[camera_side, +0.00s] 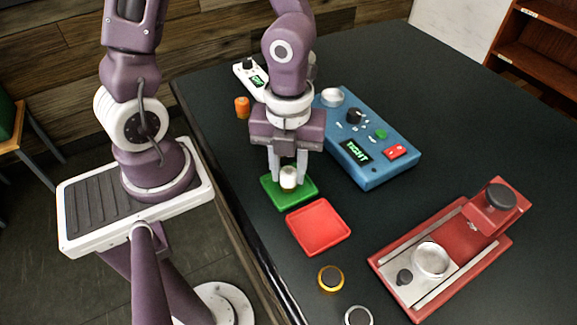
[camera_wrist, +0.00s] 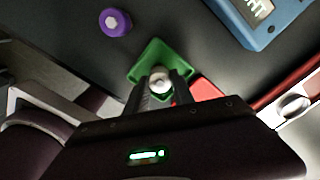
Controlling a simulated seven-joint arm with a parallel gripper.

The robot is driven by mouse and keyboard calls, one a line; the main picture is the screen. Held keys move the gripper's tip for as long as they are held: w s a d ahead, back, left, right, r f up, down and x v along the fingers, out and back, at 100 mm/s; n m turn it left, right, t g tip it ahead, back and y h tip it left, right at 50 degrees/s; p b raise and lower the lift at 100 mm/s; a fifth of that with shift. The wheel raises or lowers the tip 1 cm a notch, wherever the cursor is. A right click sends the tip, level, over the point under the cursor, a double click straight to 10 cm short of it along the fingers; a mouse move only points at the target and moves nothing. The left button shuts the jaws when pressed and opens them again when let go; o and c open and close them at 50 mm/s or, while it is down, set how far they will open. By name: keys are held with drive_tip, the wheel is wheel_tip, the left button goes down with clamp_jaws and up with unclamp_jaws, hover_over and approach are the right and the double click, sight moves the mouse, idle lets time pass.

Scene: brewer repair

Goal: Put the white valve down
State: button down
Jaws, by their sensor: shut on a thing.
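The white valve (camera_side: 288,177) is between the fingertips of my gripper (camera_side: 288,178), which is shut on it. It is upright, over the green tray (camera_side: 306,197). I cannot tell whether the valve touches the tray's floor or hangs just above it. In the wrist view the white valve (camera_wrist: 160,78) shows as a round top between the two fingers (camera_wrist: 160,88), with the green tray (camera_wrist: 172,53) around and beneath it. The fingers hide part of the tray.
A red tray (camera_side: 320,227) lies beside the green one. The blue device (camera_side: 368,135) with a "TIGHT" display stands behind to the right. A red fixture (camera_side: 440,255) is at front right. An orange cylinder (camera_side: 242,107), a yellow ring (camera_side: 331,279) and a silver ring (camera_side: 358,316) stand apart.

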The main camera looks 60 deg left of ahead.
sight(289, 172)
drive_tip(key=shift+f, duration=0.1)
drive_tip(key=c, duration=1.1)
unclamp_jaws()
wheel_tip(289, 172, up, 12)
drive_tip(key=s+a+r+n+t, duration=0.1)
drive_tip(key=s+r+n+t, duration=0.1)
drive_tip(key=n, duration=0.6)
drive_tip(key=s+a+r+n+t, duration=0.1)
drive_tip(key=s+a+r+n, duration=0.1)
drive_tip(key=n, duration=0.7)
drive_tip(key=s+a+r+n+t, duration=0.1)
drive_tip(key=a+r+n+t, duration=0.1)
drive_tip(key=n, duration=0.6)
drive_tip(key=shift+s+a+r+n+t, duration=0.1)
drive_tip(key=shift+s+a+n+t, duration=0.2)
drive_tip(key=shift+s+n, duration=0.1)
